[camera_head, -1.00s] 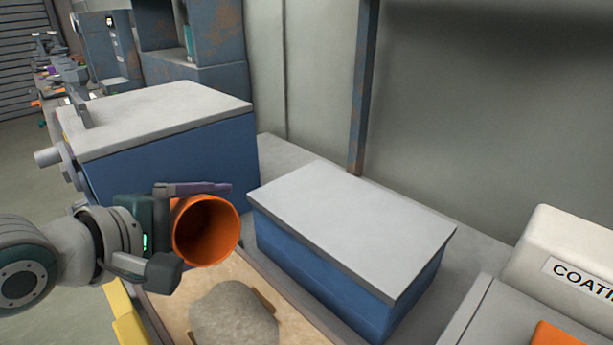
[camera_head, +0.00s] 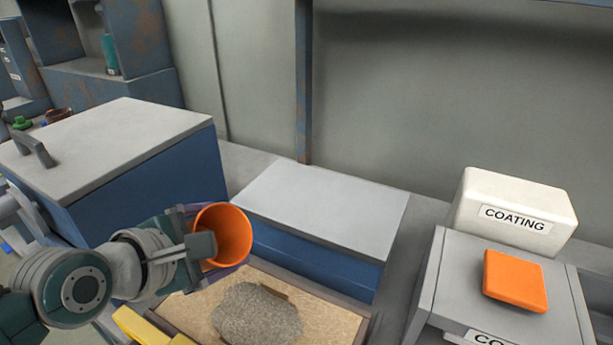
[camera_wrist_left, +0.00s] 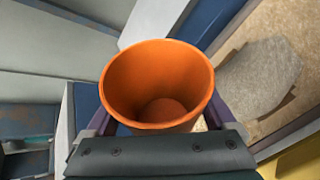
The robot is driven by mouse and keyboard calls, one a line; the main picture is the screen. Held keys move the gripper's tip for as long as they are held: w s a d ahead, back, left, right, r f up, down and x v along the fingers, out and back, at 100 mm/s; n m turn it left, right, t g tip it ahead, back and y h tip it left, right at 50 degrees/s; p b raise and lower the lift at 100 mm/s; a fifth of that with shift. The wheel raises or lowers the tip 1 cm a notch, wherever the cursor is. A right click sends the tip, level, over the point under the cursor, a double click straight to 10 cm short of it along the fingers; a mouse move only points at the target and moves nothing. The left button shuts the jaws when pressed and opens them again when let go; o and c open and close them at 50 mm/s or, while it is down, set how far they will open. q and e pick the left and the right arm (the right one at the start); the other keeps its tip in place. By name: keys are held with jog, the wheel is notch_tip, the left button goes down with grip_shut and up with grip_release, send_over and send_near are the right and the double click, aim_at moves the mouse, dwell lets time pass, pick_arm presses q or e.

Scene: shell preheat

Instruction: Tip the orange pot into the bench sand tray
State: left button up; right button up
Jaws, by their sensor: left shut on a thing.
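The orange pot (camera_head: 224,236) is held in my left gripper (camera_head: 205,243), above the back left part of the sand tray. Its mouth is turned partly towards the head camera, and I see no sand falling from it. In the left wrist view, the pot (camera_wrist_left: 157,85) sits between the fingers, and a darker orange round patch shows at its bottom. The bench sand tray (camera_head: 340,322) has a tan floor and a grey heap (camera_head: 258,313) in it. The tray also shows in the left wrist view (camera_wrist_left: 236,68). My right gripper is out of view.
A large blue box with a grey lid (camera_head: 100,150) stands left, behind my left arm. A smaller blue box with a grey lid (camera_head: 325,210) stands behind the tray. At right are a white COATING container (camera_head: 515,205) and an orange block (camera_head: 515,281) on a grey unit.

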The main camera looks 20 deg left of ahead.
pick_arm(q)
jog(key=n+h+b, duration=0.1)
jog(key=b, duration=0.1)
jog(key=f+n+h+b, duration=0.1)
jog(key=b, duration=0.1)
jog(key=shift+d+f+h, duration=0.1)
jog(key=shift+d+h, duration=0.2)
jog(key=shift+d+r+n+h, duration=0.2)
jog(key=shift+r+n+h, duration=0.1)
jog(key=shift+r, duration=0.2)
jog(key=shift+s+d+r+n+h+b, duration=0.1)
jog(key=shift+d+r+n+h+b, duration=0.1)
jog(key=shift+d+n+h+b, duration=0.3)
jog(key=shift+d+r+n+h+b, duration=0.1)
jog(key=shift+d+r+n+h, duration=0.1)
jog(key=shift+n+h, duration=0.45)
jog(key=shift+d+r+n+h, duration=0.1)
jog(key=shift+d+n+h, duration=0.05)
jog(key=shift+n+h, duration=0.1)
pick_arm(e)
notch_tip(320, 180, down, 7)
